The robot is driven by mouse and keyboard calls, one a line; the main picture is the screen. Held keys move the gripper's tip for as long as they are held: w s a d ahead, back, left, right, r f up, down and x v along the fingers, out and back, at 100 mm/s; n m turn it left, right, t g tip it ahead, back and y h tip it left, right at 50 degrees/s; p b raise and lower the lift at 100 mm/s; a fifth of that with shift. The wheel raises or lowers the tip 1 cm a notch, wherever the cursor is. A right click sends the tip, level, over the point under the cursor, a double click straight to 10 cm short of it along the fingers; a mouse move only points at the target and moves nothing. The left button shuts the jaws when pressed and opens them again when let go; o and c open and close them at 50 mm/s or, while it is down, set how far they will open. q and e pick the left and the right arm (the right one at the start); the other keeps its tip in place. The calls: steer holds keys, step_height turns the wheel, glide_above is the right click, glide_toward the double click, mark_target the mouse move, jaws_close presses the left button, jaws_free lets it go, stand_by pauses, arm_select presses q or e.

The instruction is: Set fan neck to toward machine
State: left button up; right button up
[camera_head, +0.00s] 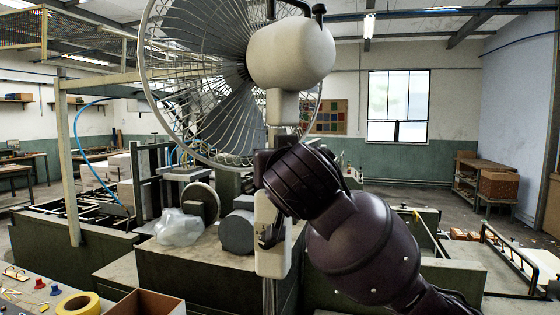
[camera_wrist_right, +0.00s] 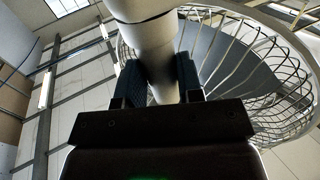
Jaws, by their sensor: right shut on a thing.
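A large pedestal fan stands close in front of me in the head view. Its round wire cage (camera_head: 205,75) faces left toward the machine side, and its cream motor housing (camera_head: 290,55) is at the right of the cage. The fan neck (camera_head: 282,106) runs down below the housing. My right gripper (camera_head: 272,150) is shut on the neck, with my dark arm coming in from the lower right. In the wrist view the two finger pads (camera_wrist_right: 160,82) sit on either side of the pale neck (camera_wrist_right: 148,35). The cage (camera_wrist_right: 260,70) shows to the right. My left gripper is not in view.
A white control box (camera_head: 272,235) is on the fan pole below my gripper. Behind it, a green machine (camera_head: 215,275) carries a clear plastic bag (camera_head: 180,228) and a grey roll (camera_head: 238,232). Yellow tape (camera_head: 78,304) and a cardboard box (camera_head: 148,303) are at lower left.

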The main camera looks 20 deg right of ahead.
stand_by(0.5)
steer(key=o, duration=0.9)
steer(key=shift+s, duration=0.1)
steer(key=s, duration=0.3)
steer(key=s+a, duration=0.1)
steer(key=s, duration=0.6)
steer(key=shift+s+a+b, duration=0.2)
steer(key=shift+a+b, duration=0.15)
steer(key=shift+b, duration=0.05)
